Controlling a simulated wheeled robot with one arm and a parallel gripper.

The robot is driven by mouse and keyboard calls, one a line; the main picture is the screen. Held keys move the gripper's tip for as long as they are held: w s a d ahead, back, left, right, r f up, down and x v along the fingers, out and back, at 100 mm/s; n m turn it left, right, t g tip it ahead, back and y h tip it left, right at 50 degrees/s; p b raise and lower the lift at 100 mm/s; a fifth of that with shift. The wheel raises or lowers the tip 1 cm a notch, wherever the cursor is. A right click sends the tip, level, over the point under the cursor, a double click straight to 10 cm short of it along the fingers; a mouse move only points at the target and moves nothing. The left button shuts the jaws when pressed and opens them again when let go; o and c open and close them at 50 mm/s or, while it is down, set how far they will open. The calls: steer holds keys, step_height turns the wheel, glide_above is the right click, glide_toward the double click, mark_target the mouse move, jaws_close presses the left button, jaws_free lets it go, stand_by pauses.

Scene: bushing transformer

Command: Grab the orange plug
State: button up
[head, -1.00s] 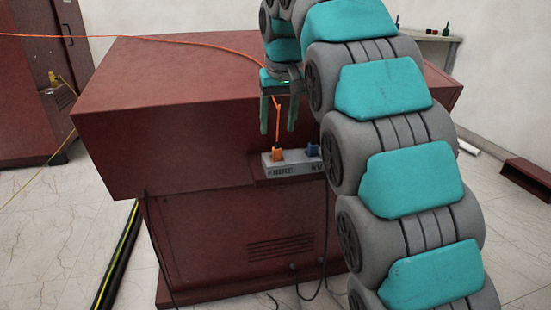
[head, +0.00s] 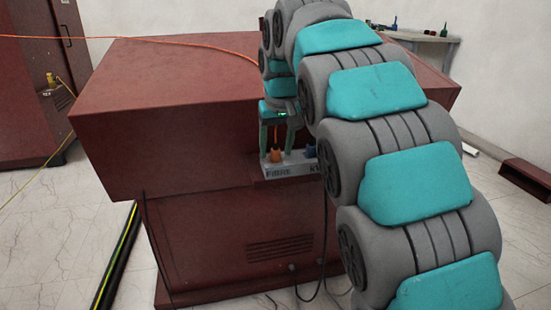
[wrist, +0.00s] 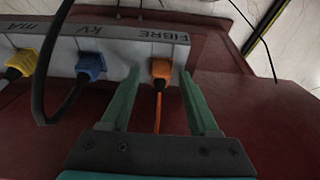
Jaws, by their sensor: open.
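The orange plug (head: 276,155) sits in the socket strip (head: 291,171) on the front of the red cabinet, at the part marked FIBRE. An orange cable runs from it. My gripper (head: 275,154) is open, with its fingers pointing down at the strip, one on each side of the plug. In the wrist view the orange plug (wrist: 161,70) lies between the two green fingers of my gripper (wrist: 157,75). A gap shows on each side, and the right gap looks narrow. The cable passes back between the fingers.
A blue plug (wrist: 91,66) stands close outside the left finger in the wrist view, with a yellow plug (wrist: 20,63) farther left. A black cable (wrist: 43,95) loops near them. The red cabinet (head: 180,90) fills the middle of the head view.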

steer(key=shift+c, duration=0.3)
jaws_close()
stand_by(0.5)
